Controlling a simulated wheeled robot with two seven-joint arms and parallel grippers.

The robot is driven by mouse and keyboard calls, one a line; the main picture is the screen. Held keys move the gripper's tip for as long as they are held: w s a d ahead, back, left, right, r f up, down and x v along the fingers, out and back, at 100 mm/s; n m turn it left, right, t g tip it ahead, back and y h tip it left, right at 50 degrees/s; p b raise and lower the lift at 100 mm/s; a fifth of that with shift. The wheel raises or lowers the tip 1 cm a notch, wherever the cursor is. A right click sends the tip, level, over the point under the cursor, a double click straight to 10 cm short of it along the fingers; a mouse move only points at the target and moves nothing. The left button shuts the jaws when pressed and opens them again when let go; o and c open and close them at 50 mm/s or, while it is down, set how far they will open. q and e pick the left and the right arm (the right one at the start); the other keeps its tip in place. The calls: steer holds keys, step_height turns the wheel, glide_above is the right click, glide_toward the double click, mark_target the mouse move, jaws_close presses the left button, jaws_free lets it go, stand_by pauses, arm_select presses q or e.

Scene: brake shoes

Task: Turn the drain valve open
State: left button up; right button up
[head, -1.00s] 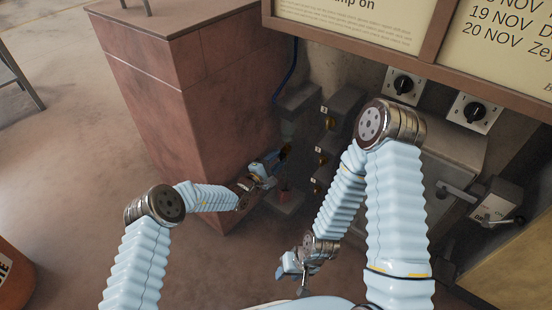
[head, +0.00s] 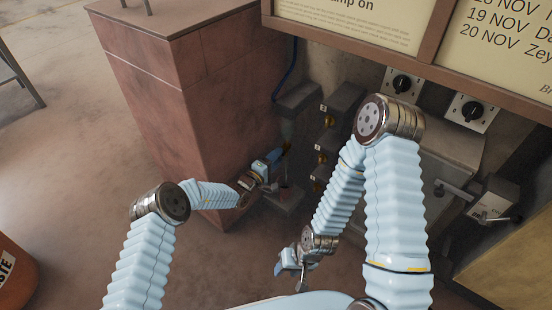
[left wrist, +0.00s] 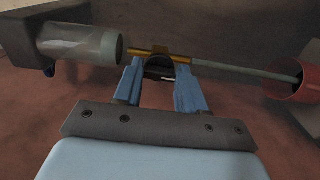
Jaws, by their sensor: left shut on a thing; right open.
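In the left wrist view, the drain valve is a brass body (left wrist: 146,51) with a dark handle (left wrist: 160,63), between a clear cylinder (left wrist: 85,46) and a thin grey pipe (left wrist: 245,73). My left gripper (left wrist: 159,80) is shut on the dark handle, one blue finger on each side. In the head view, my left gripper (head: 277,162) is low beside the brick pillar, and its fingers partly hide the valve. My right gripper (head: 289,272) is open and empty, low in the middle, away from the valve.
A red cup (left wrist: 284,84) is at the pipe's far end. The brick pillar (head: 165,110) stands left of the valve. Grey boxes with brass fittings (head: 322,158) are on the wall to the right. Rotary switches (head: 401,84) and a lever box (head: 494,204) are farther right.

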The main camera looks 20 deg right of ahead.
arm_select(q)
steer(key=shift+f, duration=0.1)
steer(key=o, duration=1.1)
steer(key=shift+c, duration=0.2)
steer(key=p+v, duration=0.2)
steer(key=v, duration=1.2)
steer(key=shift+d, duration=0.1)
